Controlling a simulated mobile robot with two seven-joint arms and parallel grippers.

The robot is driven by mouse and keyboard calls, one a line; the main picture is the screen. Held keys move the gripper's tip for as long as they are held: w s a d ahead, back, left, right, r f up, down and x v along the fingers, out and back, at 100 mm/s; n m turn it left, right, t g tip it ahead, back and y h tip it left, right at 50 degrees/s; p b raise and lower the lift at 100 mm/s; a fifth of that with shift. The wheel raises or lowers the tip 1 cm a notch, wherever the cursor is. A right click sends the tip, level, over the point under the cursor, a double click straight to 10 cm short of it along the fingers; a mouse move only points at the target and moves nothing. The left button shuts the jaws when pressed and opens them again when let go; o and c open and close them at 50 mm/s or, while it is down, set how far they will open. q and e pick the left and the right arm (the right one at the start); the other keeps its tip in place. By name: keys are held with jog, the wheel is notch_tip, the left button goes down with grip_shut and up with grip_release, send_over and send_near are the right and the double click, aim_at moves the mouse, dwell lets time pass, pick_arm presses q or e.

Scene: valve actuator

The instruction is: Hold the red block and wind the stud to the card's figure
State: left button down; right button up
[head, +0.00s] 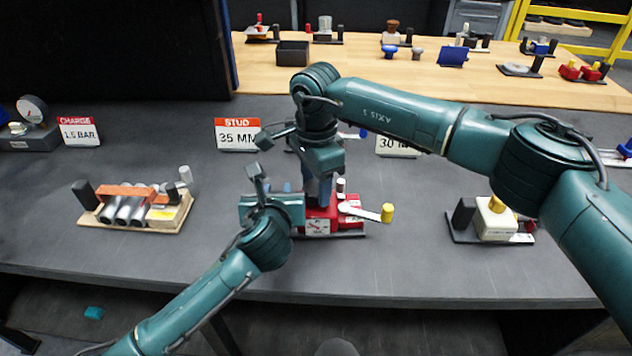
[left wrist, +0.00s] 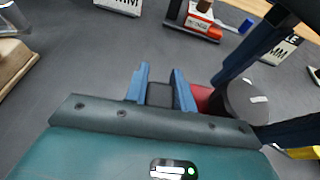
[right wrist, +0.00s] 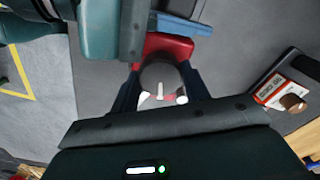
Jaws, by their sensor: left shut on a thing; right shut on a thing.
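The red block (head: 348,220), with a white dial on its front, stands near the table's front edge. It also shows in the right wrist view (right wrist: 165,45). My left gripper (left wrist: 162,92) comes from the left and is shut on a dark post at the block's left end. My right gripper (right wrist: 162,92) points down from above and is shut on a dark round knob (left wrist: 247,100) with a white mark on it. The stud itself is hidden behind the grippers. The stud card (head: 237,135), red-topped, reads 35 MM.
A lever with a yellow knob (head: 387,212) sticks out right of the block. Another card (head: 397,146) is partly behind my right arm. A wooden-based unit (head: 135,208) stands left, a cream block unit (head: 497,217) right.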

aim_at(317, 187)
pick_arm(q)
jog(key=shift+a+f, duration=0.15)
jog(key=shift+f, duration=0.25)
pick_arm(e)
jog(key=shift+r+m, duration=0.1)
jog(key=shift+m, duration=1.2)
jog(key=shift+r, duration=0.1)
pick_arm(q)
jog(key=shift+r, duration=0.1)
pick_arm(e)
jog(key=o, duration=1)
notch_tip(317, 187, up, 12)
jog(key=shift+d, duration=0.1)
pick_arm(q)
jog(key=c, duration=1.4)
grip_release()
jog(key=o, duration=0.3)
jog(key=shift+r, duration=0.2)
